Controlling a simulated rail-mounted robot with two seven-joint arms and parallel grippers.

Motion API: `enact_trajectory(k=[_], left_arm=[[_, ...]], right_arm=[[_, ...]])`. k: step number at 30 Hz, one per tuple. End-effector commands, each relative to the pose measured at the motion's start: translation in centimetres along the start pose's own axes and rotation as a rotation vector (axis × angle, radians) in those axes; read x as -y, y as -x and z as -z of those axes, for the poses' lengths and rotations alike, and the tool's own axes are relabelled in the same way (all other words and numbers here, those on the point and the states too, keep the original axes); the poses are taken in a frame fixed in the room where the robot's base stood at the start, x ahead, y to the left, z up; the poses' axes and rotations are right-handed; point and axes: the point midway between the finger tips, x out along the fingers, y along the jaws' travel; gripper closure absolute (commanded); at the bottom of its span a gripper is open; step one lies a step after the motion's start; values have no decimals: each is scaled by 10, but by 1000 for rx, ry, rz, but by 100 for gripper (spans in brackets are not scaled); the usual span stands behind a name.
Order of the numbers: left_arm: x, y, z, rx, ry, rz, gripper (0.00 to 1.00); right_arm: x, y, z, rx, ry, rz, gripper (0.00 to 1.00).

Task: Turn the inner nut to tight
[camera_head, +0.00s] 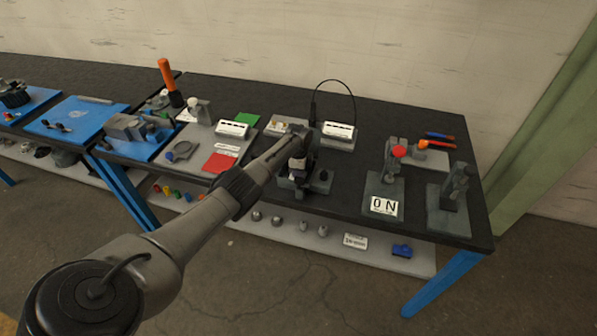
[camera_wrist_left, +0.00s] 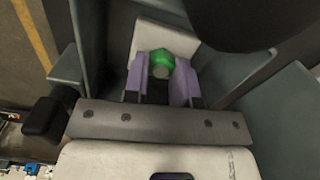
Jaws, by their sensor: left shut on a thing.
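In the left wrist view the inner nut (camera_wrist_left: 161,57) is green, with a grey round bolt end showing in its middle. My left gripper (camera_wrist_left: 161,75) has one lilac finger on either side of the nut and is shut on it. A pale plate (camera_wrist_left: 148,32) lies behind the nut, with grey-blue walls close on both sides. In the head view my left gripper (camera_head: 299,163) is at the dark fixture (camera_head: 318,187) near the middle of the bench. The nut is hidden there by my arm. My right gripper is in neither view.
Right of the fixture stand a grey stand with a red knob (camera_head: 398,151), an ON sign (camera_head: 384,206) and another grey stand (camera_head: 453,190). Left are a red card (camera_head: 220,163) and an orange handle (camera_head: 166,74). The bench top (camera_head: 350,185) is free just right of the fixture.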

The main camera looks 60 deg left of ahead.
Motion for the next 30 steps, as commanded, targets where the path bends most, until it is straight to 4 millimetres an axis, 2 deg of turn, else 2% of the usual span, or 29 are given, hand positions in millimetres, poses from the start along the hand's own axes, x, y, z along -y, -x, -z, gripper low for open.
enact_trajectory(k=[9, 16, 30], left_arm=[[0, 2, 0, -1, -271, 4, 98], [0, 2, 0, -1, -414, 4, 98], [0, 3, 0, -2, -438, 4, 98]], right_arm=[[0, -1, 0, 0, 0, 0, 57], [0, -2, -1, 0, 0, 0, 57], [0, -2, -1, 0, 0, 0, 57]])
